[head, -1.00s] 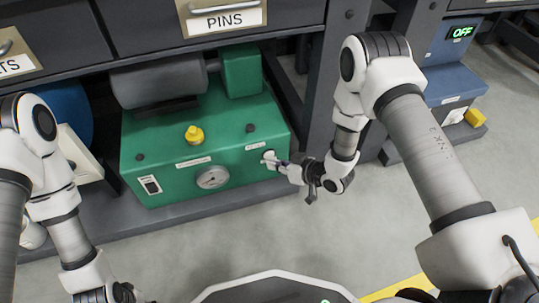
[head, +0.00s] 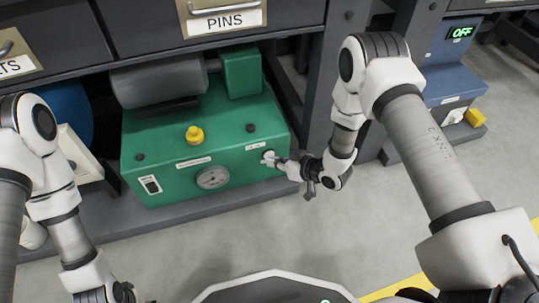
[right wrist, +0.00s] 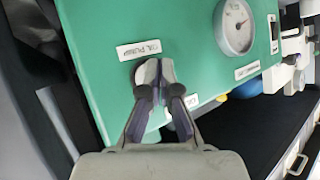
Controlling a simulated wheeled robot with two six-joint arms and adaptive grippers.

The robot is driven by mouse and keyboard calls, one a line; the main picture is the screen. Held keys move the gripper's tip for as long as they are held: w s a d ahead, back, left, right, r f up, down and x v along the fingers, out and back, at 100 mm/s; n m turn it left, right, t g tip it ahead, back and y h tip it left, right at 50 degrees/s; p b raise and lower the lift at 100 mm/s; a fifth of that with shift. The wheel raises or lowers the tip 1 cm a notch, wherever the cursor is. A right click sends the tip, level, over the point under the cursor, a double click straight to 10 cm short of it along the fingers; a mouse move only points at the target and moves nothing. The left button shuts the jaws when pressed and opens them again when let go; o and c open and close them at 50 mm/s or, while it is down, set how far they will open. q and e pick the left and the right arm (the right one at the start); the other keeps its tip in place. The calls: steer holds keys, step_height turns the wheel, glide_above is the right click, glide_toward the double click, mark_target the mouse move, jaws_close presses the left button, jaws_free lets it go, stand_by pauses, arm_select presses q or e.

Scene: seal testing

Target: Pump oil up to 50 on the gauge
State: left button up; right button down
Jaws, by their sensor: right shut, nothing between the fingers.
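The green oil unit (head: 200,140) stands on the low shelf. Its round gauge (head: 212,177) is on the front face; it also shows at the top of the right wrist view (right wrist: 236,27), with numbers too small to read. A pale round button (head: 267,155) is at the right of the front, by the label marked OIL PUMP (right wrist: 139,49). My right gripper (head: 277,161) is shut and empty, its tips at the button and partly covering it. I cannot tell whether the button is pressed. My left gripper (head: 122,292) is partly seen at the bottom edge, away from the unit.
The PINS drawer (head: 223,20) hangs above. A dark post (head: 335,100) stands right of the unit. The floor in front is clear.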

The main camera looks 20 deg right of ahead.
steer(key=shift+w, duration=0.25)
stand_by(0.4)
steer(key=shift+s+p, duration=0.5)
steer(key=shift+s, duration=0.3)
steer(key=s+p, duration=0.2)
steer(key=s, duration=0.3)
steer(key=shift+d, duration=0.1)
stand_by(0.4)
